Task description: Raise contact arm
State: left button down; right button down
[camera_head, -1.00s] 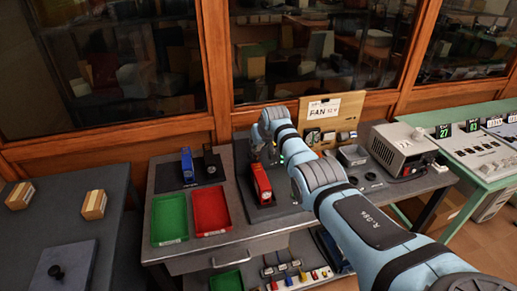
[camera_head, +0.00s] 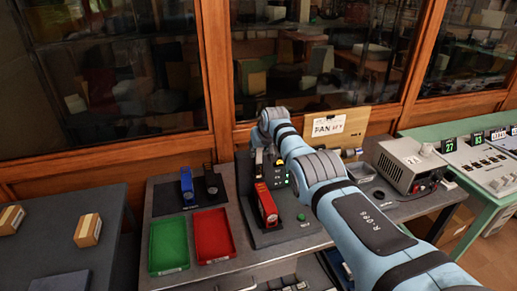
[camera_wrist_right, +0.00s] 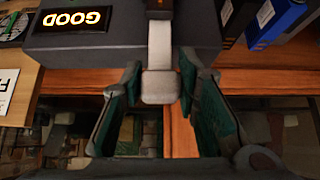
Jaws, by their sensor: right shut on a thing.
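My right gripper (camera_wrist_right: 160,88) is shut on the pale grey end of the contact arm (camera_wrist_right: 160,50), which sits between its teal-padded fingers in the right wrist view. In the head view my right arm reaches over to the black test stand (camera_head: 247,200). A red unit (camera_head: 266,205) stands upright on it, just below and in front of the gripper. My wrist and gripper partly hide the contact arm there. A lit GOOD display (camera_wrist_right: 72,19) shows in the right wrist view. My left gripper is not in view.
Left of the stand are a green tray (camera_head: 150,252), a red tray (camera_head: 196,235) and a blue unit (camera_head: 187,184) on a dark base. A grey power supply (camera_head: 405,166) stands to the right.

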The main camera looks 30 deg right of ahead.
jog(key=shift+w+d+r, duration=0.1)
jog(key=shift+w+r, duration=0.2)
jog(key=shift+r, duration=0.3)
jog(key=c, duration=1.6)
grip_release()
jog(key=o, duration=0.4)
jog(key=shift+f, duration=0.15)
jog(key=shift+c, duration=0.2)
jog(key=shift+o, duration=0.2)
jog(key=shift+w+f, duration=0.1)
jog(key=shift+f, duration=0.15)
jog(key=v, duration=1.2)
jog(key=shift+f, duration=0.1)
